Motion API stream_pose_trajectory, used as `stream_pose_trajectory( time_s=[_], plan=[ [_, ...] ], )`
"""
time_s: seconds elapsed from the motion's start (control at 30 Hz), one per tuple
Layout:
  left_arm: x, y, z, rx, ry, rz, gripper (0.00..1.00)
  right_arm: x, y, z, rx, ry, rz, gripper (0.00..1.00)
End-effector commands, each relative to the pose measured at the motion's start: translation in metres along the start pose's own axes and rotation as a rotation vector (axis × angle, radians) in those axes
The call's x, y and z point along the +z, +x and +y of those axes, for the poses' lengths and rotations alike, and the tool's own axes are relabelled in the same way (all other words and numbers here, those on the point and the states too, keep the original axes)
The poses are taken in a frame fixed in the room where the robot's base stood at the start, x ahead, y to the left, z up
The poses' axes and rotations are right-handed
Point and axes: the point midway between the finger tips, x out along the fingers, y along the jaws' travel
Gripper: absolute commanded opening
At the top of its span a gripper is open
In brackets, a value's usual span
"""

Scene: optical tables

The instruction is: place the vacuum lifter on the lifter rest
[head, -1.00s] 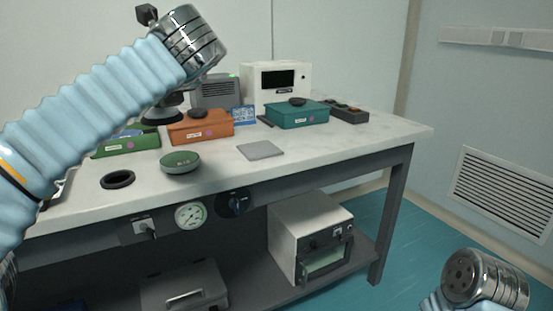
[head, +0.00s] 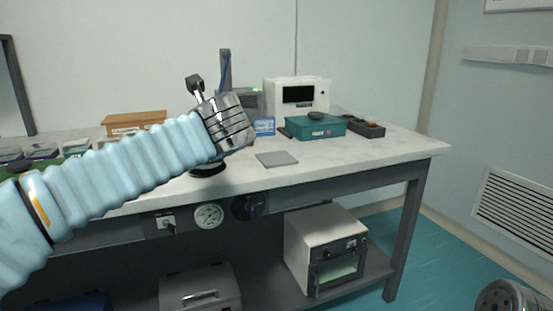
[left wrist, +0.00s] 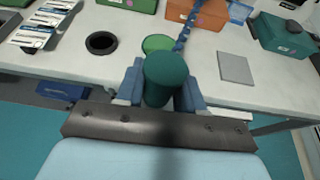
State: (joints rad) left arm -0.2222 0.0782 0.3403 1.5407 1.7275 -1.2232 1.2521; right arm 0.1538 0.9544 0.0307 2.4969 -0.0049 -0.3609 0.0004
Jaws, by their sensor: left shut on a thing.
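My left gripper (left wrist: 158,92) is shut on the upright teal cylinder of the vacuum lifter (left wrist: 166,80). A blue coiled hose (left wrist: 184,36) shows beyond it. A flat green disc (left wrist: 158,43) lies on the table just past the cylinder. A black ring (left wrist: 102,43), which looks like the lifter rest, lies to its left. In the head view my left arm covers the ring. A dark round shape (head: 208,169) shows below my left wrist; I cannot tell whether it is the lifter's cup or the disc. Only my right wrist housing shows, at the lower right.
A grey square plate (head: 277,159) lies to the right on the pale table (head: 350,156). A teal box (head: 300,127), a white instrument (head: 285,92) and a dark tray (head: 366,129) stand behind. Printed packets (left wrist: 40,30) lie at the left. The table's front edge is close.

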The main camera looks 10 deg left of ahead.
Motion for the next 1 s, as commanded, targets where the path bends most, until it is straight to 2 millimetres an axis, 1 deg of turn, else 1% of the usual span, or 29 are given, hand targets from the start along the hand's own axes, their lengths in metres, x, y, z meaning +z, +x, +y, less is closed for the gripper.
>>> stream_pose_trajectory(
  time_s=[0.17, 0.2, 0.27, 0.3, 0.4, 0.43, 0.47, 0.5, 0.7, 0.97, 1.0],
  plan=[
    [-0.061, 0.029, -0.009, -0.091, 0.046, 0.006, 0.0, 0.0, 0.0, 0.0, 0.0, 0.0, 0.0, 0.0],
    [-0.08, 0.038, -0.013, -0.123, 0.06, 0.007, 0.0, 0.0, 0.0, 0.0, 0.0, 0.0, 0.0, 0.0],
    [-0.113, 0.054, -0.019, -0.175, 0.083, 0.01, 0.0, 0.0, 0.0, 0.0, 0.0, 0.0, 0.0, 0.0],
    [-0.136, 0.064, -0.025, -0.214, 0.101, 0.011, 0.0, 0.0, 0.0, 0.0, 0.0, 0.0, 0.0, 0.0],
    [-0.188, 0.089, -0.036, -0.303, 0.138, 0.013, 0.0, 0.0, 0.0, 0.0, 0.0, 0.0, 0.0, 0.0],
    [-0.201, 0.095, -0.039, -0.326, 0.146, 0.016, 0.0, 0.0, 0.0, 0.0, 0.0, 0.0, 0.0, 0.0],
    [-0.21, 0.1, -0.041, -0.343, 0.152, 0.012, 0.0, 0.0, 0.0, 0.0, 0.0, 0.0, 0.0, 0.0],
    [-0.225, 0.106, -0.044, -0.368, 0.162, 0.015, 0.0, 0.0, 0.0, 0.0, 0.0, 0.0, 0.0, 0.0],
    [-0.272, 0.128, -0.054, -0.45, 0.189, 0.012, 0.0, 0.0, 0.0, 0.0, 0.0, 0.0, 0.0, 0.0],
    [-0.317, 0.15, -0.064, -0.528, 0.219, 0.008, 0.0, 0.0, 0.0, 0.0, 0.0, 0.0, 0.0, 0.0],
    [-0.319, 0.152, -0.065, -0.535, 0.219, 0.006, 0.0, 0.0, 0.0, 0.0, 0.0, 0.0, 0.0, 0.0]
  ],
)
